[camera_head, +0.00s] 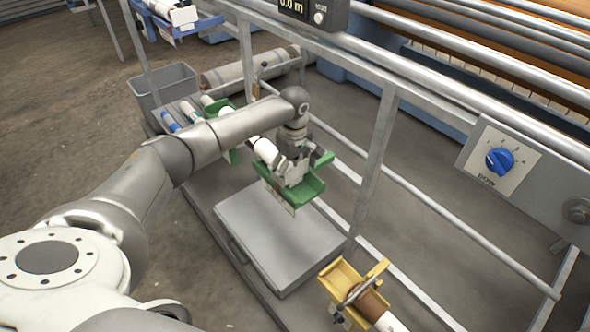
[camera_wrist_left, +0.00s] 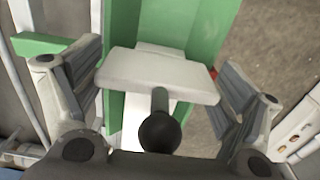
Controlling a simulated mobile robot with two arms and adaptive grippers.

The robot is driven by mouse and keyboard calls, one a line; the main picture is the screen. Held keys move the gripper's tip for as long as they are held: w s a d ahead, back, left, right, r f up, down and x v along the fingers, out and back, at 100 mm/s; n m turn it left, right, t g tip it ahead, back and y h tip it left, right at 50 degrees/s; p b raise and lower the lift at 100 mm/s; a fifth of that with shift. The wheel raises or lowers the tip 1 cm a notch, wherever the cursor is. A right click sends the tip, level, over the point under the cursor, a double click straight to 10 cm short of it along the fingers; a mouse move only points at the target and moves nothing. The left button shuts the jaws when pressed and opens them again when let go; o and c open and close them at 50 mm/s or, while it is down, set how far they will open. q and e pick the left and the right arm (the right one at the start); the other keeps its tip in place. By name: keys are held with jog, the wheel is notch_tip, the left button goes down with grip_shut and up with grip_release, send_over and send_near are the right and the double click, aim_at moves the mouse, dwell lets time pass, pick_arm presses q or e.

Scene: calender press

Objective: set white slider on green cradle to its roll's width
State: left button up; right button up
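A green cradle (camera_head: 306,189) hangs near the middle of the head view, with a white roll (camera_head: 264,151) at its upper left. The white slider (camera_wrist_left: 160,75), a pale block with a stem and dark round knob, sits across the green cradle (camera_wrist_left: 213,25) in the left wrist view. My left gripper (camera_head: 292,172) is down at the green cradle. In the left wrist view its fingers (camera_wrist_left: 157,83) are spread on both sides of the slider, close to its ends; contact cannot be told. In the head view the gripper hides much of the slider. My right gripper is out of view.
A grey flat case (camera_head: 270,240) lies below the cradle. A yellow cradle (camera_head: 345,282) with a brown roll is at lower right. Metal rails (camera_head: 372,165) stand close to the right of my left gripper. A blue dial (camera_head: 499,160) and a grey bin (camera_head: 165,85) are farther off.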

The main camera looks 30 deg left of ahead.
pick_arm(q)
jog(key=shift+d, duration=0.1)
dwell(0.3)
notch_tip(320, 180, up, 12)
dwell(0.4)
